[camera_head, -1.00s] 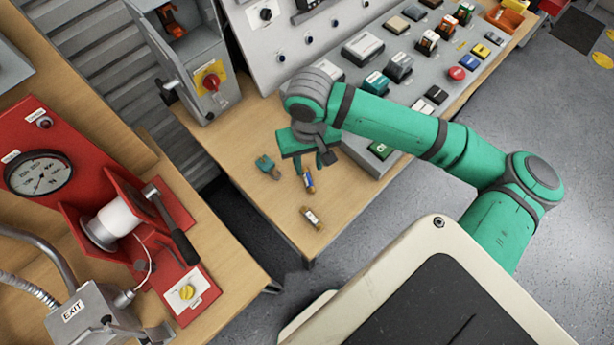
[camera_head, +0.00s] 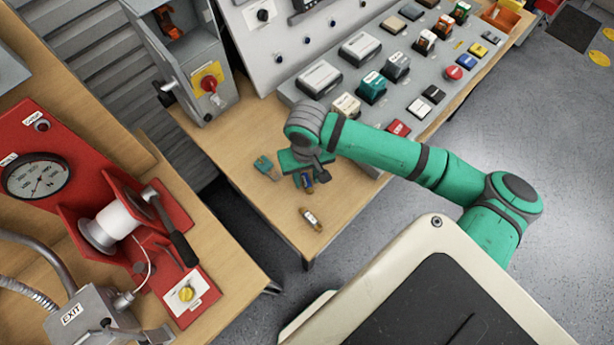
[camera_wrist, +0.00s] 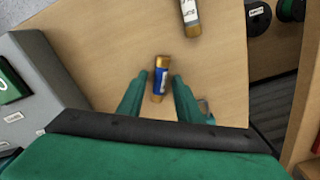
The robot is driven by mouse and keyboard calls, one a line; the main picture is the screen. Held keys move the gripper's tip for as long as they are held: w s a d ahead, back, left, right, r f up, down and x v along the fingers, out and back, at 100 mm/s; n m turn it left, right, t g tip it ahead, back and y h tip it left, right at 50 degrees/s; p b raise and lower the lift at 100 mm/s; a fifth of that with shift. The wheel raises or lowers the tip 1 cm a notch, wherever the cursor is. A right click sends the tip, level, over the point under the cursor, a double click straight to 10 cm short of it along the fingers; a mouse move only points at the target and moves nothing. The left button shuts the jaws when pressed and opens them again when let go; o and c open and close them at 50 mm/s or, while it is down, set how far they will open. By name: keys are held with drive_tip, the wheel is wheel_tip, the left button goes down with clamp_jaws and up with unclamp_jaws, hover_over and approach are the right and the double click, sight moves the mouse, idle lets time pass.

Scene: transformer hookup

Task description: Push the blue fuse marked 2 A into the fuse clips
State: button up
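The blue fuse (camera_wrist: 160,80) with brass end caps lies on the wooden bench top. In the wrist view it sits between the tips of my green gripper (camera_wrist: 157,85), with a gap on both sides. My gripper is open and points down at it. In the head view my gripper (camera_head: 307,178) is over the blue fuse (camera_head: 308,181) and partly hides it. A second fuse (camera_head: 311,219) with a white label lies nearer the bench edge; it also shows at the top of the wrist view (camera_wrist: 190,12). I cannot make out the fuse clips.
A teal piece (camera_head: 265,167) lies left of my gripper. A grey sloped panel (camera_head: 420,85) with several coloured blocks stands behind and right. A grey box with a red knob (camera_head: 208,84) is at the back left. The red winch bench (camera_head: 100,200) is at the left.

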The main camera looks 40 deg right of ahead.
sight(306, 180)
clamp_jaws()
drive_tip(key=shift+r, duration=0.15)
drive_tip(key=shift+r, duration=2.9)
drive_tip(key=shift+a, duration=0.1)
